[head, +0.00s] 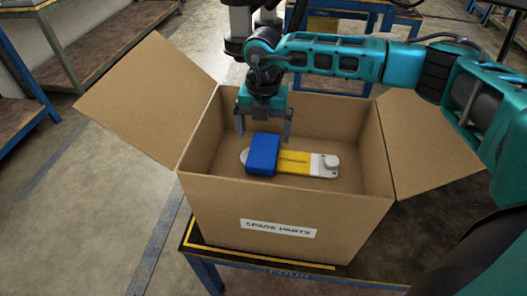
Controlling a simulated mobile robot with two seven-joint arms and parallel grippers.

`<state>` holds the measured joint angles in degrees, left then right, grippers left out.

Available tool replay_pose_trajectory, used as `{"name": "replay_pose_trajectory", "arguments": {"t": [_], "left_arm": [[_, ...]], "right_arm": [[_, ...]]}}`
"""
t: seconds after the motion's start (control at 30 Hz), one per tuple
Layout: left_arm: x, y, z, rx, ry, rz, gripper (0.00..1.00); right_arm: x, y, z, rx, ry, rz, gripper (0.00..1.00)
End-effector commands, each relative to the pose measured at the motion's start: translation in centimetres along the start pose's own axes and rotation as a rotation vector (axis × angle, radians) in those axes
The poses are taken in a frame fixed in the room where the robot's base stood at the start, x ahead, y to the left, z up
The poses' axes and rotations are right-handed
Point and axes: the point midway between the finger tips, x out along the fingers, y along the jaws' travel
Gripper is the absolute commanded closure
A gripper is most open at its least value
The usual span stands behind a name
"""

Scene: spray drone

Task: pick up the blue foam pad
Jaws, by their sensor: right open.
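The blue foam pad (263,154) is a small blue block inside the open cardboard box (290,207). It lies across the left part of a flat white and yellow part (294,162) and hides some of it. My right gripper (264,134) points down into the box, with its two grey fingers spread apart. The fingertips are just above or at the back edge of the pad; I cannot tell whether they touch it. Nothing is held between them. My left gripper is not in view.
The box has its left flap (147,98) and right flap (432,146) spread outward. A label on its front reads "SPARE PARTS". It stands on a dark table with a yellow edge line (262,258). Workbenches (88,38) stand at the back left, with open floor between.

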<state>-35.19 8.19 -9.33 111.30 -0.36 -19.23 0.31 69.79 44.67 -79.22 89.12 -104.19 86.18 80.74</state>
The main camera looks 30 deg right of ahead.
Motion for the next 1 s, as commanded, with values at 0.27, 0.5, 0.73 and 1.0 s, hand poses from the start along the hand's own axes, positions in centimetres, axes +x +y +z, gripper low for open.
{"name": "replay_pose_trajectory", "arguments": {"t": [0.27, 0.5, 0.73, 1.0], "left_arm": [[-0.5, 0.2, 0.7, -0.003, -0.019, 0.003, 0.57], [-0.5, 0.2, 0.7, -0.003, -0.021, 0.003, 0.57], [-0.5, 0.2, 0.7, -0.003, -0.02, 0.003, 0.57], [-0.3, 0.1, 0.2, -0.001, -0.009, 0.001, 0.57]], "right_arm": [[2.5, 0.0, 0.1, 0.0, 0.002, -0.002, 0.0], [5.8, 0.0, 0.3, 0.0, 0.001, -0.002, 0.0], [6.2, 0.0, 0.3, 0.0, 0.0, 0.0, 0.0], [6.1, 0.0, 0.3, 0.001, 0.0, 0.0, 0.2]]}}
